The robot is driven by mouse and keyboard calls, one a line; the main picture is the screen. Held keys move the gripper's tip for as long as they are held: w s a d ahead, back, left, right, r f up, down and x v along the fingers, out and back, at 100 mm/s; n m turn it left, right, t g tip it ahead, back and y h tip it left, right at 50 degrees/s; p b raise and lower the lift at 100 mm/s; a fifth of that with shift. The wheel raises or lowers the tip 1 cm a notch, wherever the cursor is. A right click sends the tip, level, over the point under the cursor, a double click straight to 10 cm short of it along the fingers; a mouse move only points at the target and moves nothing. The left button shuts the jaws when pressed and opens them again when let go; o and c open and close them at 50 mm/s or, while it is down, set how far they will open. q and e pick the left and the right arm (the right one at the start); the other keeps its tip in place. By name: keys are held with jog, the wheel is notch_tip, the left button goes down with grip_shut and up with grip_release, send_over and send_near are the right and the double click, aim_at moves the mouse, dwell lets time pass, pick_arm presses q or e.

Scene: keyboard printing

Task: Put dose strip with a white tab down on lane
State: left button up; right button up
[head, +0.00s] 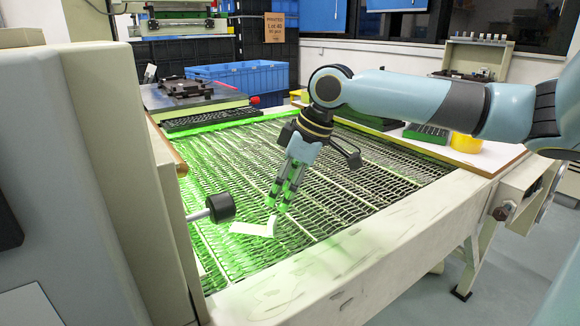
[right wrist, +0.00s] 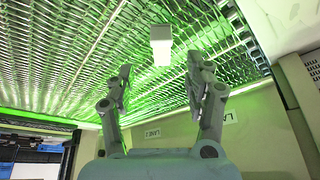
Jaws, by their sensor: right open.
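The dose strip (head: 248,228) is a pale strip lying on the green-lit mesh lane (head: 330,190) near the front edge, with its white tab (head: 271,227) standing up at its right end. My right gripper (head: 279,207) points down just above the tab. In the right wrist view the strip (right wrist: 161,45) lies beyond and between the spread fingertips of the right gripper (right wrist: 160,78), touching neither finger as far as I can see. The right gripper is open and empty. My left gripper is not in view.
A black knob (head: 220,207) on a rod sticks out at left, near the strip. A lane label (right wrist: 153,133) shows on the front rail. A keyboard (head: 210,119) lies at the mesh's far end. A yellow bowl (head: 466,143) stands on the right side shelf.

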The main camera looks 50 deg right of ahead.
jog(key=shift+p+v, duration=0.7)
jog(key=shift+v, duration=1.25)
